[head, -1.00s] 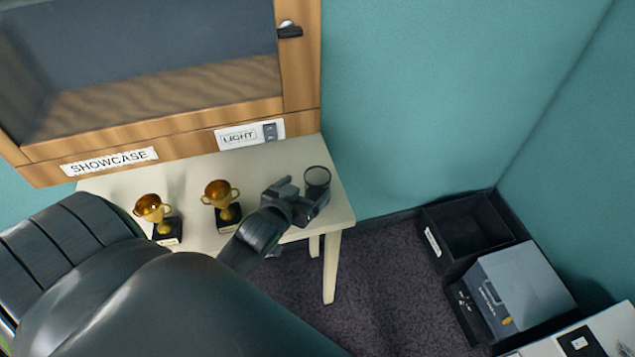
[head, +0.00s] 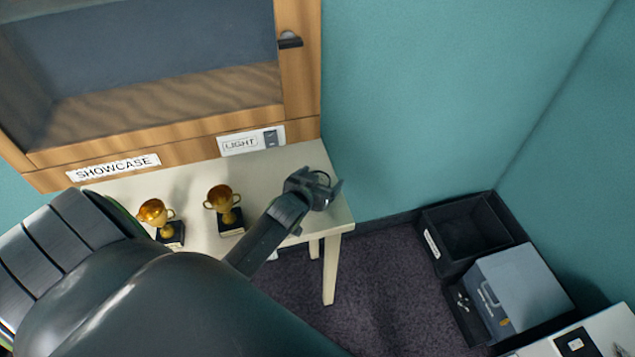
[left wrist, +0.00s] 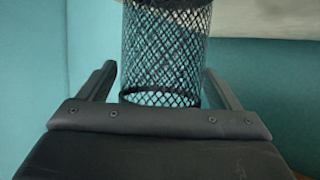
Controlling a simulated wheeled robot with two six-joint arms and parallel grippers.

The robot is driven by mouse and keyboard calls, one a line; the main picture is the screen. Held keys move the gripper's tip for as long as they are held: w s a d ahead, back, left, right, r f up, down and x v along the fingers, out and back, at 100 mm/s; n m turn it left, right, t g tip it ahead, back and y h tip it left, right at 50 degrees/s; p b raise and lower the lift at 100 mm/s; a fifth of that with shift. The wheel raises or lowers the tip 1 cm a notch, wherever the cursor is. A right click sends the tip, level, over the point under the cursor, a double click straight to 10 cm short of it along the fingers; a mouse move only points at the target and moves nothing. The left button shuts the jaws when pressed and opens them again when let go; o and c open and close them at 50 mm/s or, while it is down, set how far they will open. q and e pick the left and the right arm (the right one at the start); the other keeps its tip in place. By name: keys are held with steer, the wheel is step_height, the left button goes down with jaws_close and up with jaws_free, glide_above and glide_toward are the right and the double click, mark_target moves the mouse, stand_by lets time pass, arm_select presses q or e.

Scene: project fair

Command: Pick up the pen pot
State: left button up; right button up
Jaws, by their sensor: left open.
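The pen pot is a dark mesh cylinder at the right end of the small cream table (head: 270,168). In the head view only part of the pen pot's rim (head: 323,174) shows behind my left gripper (head: 318,192). In the left wrist view the pen pot (left wrist: 165,55) stands between the two fingers of my left gripper (left wrist: 160,85). The fingers are open, one on each side of it, with a gap visible at the left. I cannot tell whether the right finger touches it. My right gripper is not in view.
Two gold trophies (head: 222,199) (head: 156,213) on black bases stand on the table, left of my gripper. A wooden showcase (head: 200,128) is behind the table. Black bins (head: 468,228) and a grey box (head: 525,285) are on the floor at right.

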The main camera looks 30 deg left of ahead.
arm_select(q)
steer(key=c, duration=1)
steer(key=shift+c, duration=0.6)
steer(key=shift+r, duration=0.15)
